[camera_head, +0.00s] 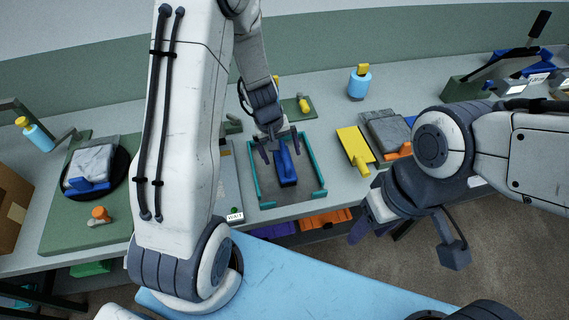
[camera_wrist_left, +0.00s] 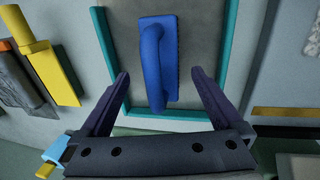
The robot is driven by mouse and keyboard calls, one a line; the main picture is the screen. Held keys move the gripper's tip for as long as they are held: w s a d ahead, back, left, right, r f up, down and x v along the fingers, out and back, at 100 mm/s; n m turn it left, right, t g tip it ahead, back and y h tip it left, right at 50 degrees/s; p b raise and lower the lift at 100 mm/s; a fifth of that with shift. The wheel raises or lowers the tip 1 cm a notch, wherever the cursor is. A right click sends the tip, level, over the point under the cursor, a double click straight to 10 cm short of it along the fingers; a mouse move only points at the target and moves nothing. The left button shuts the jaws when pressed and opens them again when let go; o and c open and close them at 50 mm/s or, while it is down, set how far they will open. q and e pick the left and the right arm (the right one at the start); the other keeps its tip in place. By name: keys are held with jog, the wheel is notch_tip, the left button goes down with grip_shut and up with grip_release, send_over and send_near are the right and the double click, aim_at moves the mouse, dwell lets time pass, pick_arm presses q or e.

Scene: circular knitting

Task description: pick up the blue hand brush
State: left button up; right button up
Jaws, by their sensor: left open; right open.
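The blue hand brush (camera_head: 286,167) lies in a grey tray with a teal rim (camera_head: 321,165) on the table. In the left wrist view the brush (camera_wrist_left: 155,62) shows its arched handle, lengthwise between and beyond my fingers. My left gripper (camera_head: 281,147) is open over the far end of the brush, its fingers on either side and not closed on it. It also shows in the left wrist view (camera_wrist_left: 160,88). My right gripper (camera_head: 402,226) hangs at the right, in front of the table edge and away from the brush; its fingers are partly hidden.
A yellow scraper-like tool (camera_head: 356,148) lies right of the tray, beside a grey block (camera_head: 388,130) and an orange-handled piece (camera_head: 399,151). A blue bottle with a yellow top (camera_head: 359,83) stands behind. Orange bins (camera_head: 325,219) sit below the table edge.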

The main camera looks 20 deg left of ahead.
pick_arm(q)
jog(key=f, duration=0.3)
jog(key=shift+d+f+b, duration=0.25)
jog(key=shift+f+b, duration=0.1)
grip_shut()
jog(key=shift+w+r, duration=0.1)
jog(key=shift+r, duration=0.05)
notch_tip(320, 180, up, 4)
jog(key=shift+r+p, duration=0.15)
jog(key=shift+p, duration=0.5)
jog(key=s+d+r, duration=0.2)
jog(key=d+r, duration=0.4)
jog(key=d, duration=0.5)
jog(key=shift+d+r, duration=0.25)
